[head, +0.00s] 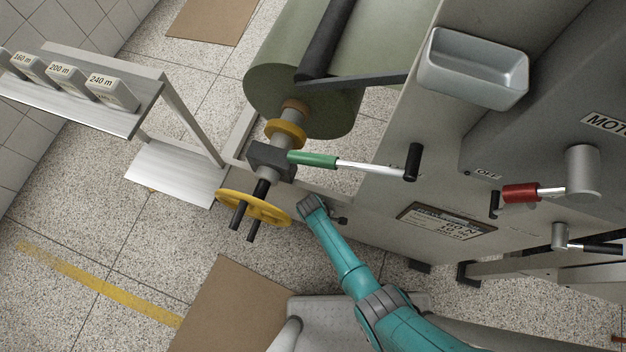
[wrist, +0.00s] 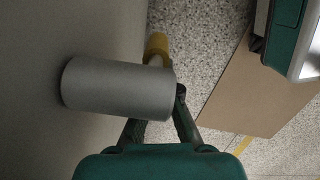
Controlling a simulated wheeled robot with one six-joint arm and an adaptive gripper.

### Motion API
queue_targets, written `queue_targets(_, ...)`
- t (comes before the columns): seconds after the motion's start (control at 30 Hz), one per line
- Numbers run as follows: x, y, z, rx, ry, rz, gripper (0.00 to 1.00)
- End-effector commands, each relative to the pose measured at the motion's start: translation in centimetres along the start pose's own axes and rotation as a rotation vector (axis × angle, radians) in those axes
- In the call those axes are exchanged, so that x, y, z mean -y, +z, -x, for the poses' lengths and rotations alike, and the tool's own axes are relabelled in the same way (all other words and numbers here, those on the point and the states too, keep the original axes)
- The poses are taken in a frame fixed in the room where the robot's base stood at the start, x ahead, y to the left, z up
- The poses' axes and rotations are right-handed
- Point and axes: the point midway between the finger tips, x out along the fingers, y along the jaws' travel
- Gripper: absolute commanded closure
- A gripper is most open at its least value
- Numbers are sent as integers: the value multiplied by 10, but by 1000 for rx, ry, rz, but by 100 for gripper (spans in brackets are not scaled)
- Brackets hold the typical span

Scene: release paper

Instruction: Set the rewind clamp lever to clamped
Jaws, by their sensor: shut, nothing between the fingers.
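The lever with a green sleeve (head: 312,158) and a bare steel rod runs right from the dark clamp block (head: 270,161) on the roll's shaft. A black upright grip (head: 412,162) stands at its right end. I take this for the rewind clamp lever; no label on it is readable. My gripper (head: 310,204) is below the lever, right of the yellow handwheel, apart from the lever in the picture; its fingers are not clear there.
The yellow handwheel (head: 253,207) and the green paper roll (head: 290,75) flank the block. A red-sleeved lever (head: 520,193) by an OFF label and a grey tray (head: 473,70) are at right. A shelf with metre-marked blocks (head: 105,92) stands left.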

Motion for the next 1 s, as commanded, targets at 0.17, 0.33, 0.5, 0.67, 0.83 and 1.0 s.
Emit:
queue_targets(0.17,1,5,-3,35,-7,4,100)
queue_targets(0.33,3,12,-6,134,-28,8,100)
queue_targets(0.5,4,16,-7,130,-27,6,100)
queue_targets(0.67,5,19,-8,133,-29,6,100)
queue_targets(0.83,6,21,-9,136,-31,5,100)
queue_targets(1.0,7,22,-10,138,-33,3,100)
